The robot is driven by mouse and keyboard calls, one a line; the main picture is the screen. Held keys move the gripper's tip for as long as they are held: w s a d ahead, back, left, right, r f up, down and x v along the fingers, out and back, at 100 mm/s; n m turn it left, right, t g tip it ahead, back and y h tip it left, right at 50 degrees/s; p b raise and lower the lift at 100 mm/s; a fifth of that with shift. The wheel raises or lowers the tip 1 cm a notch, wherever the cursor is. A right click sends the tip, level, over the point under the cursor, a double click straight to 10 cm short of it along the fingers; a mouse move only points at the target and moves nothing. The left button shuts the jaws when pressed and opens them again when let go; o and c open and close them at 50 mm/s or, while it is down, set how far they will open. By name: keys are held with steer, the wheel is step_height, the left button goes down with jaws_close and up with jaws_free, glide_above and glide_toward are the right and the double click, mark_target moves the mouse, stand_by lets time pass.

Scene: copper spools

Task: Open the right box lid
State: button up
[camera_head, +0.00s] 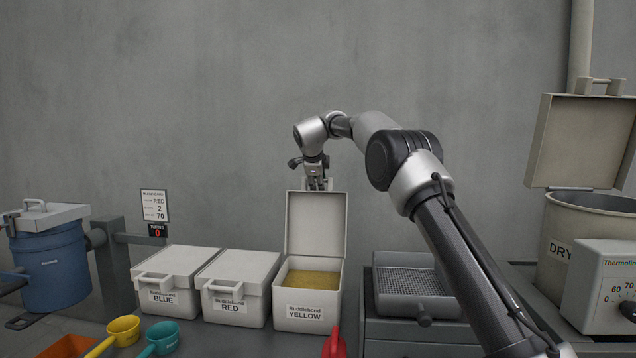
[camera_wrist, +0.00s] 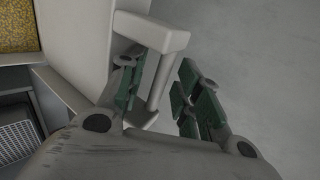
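The right box (camera_head: 309,311), labelled YELLOW, holds yellow grains. Its lid (camera_head: 316,224) stands open, about upright at the back edge of the box. My gripper (camera_head: 318,186) is at the top edge of this lid, pointing down. In the wrist view, the lid's pale handle (camera_wrist: 160,82) lies between the two green-padded fingers of my gripper (camera_wrist: 158,96). The fingers are apart, with a gap showing beside the handle bar, so the gripper looks open around it. The yellow grains (camera_wrist: 18,26) show at the upper left of the wrist view.
The BLUE box (camera_head: 168,301) and RED box (camera_head: 235,309) stand to the left, lids shut. A grey mesh tray (camera_head: 404,282) is to the right. A red scoop (camera_head: 334,346) sits in front of the YELLOW box. A DRY pot (camera_head: 590,215) with raised lid stands far right.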

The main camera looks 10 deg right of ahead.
steer(key=v, duration=1.1)
steer(key=shift+s+r, duration=0.2)
